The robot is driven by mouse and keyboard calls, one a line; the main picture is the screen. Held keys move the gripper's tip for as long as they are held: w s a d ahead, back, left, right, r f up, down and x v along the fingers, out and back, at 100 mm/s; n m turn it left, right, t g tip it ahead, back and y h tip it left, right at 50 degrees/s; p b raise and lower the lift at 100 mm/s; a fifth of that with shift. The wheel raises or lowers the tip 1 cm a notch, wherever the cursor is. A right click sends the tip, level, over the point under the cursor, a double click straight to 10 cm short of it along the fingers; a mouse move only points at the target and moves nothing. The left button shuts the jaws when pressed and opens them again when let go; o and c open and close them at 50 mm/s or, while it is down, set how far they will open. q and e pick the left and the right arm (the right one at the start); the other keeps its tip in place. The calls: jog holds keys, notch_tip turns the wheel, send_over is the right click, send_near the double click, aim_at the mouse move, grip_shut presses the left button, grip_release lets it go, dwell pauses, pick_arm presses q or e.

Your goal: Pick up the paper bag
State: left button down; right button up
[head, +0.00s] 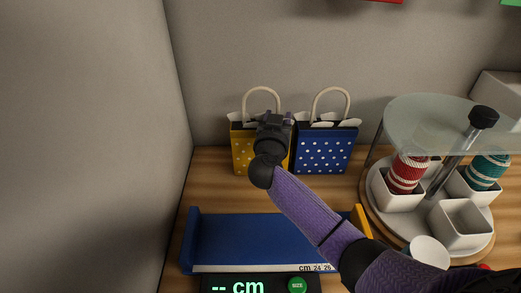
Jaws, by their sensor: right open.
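Two paper bags with white dots and pale loop handles stand upright side by side against the back wall. The left one is a yellow paper bag (241,148); the right one is a blue paper bag (323,152). My right gripper (273,121) is in front of the yellow bag's upper right part and covers some of it. It is open. I cannot tell whether its fingers touch the bag or a handle. My left gripper is not in view.
A blue measuring tray (240,240) with a cm scale and a green display lies in front of the bags. A round carousel (372,208) with white cups, yarn-like rolls and a glass top stands at the right. A grey wall closes the left side.

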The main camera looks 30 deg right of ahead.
grip_shut()
dwell(1.3)
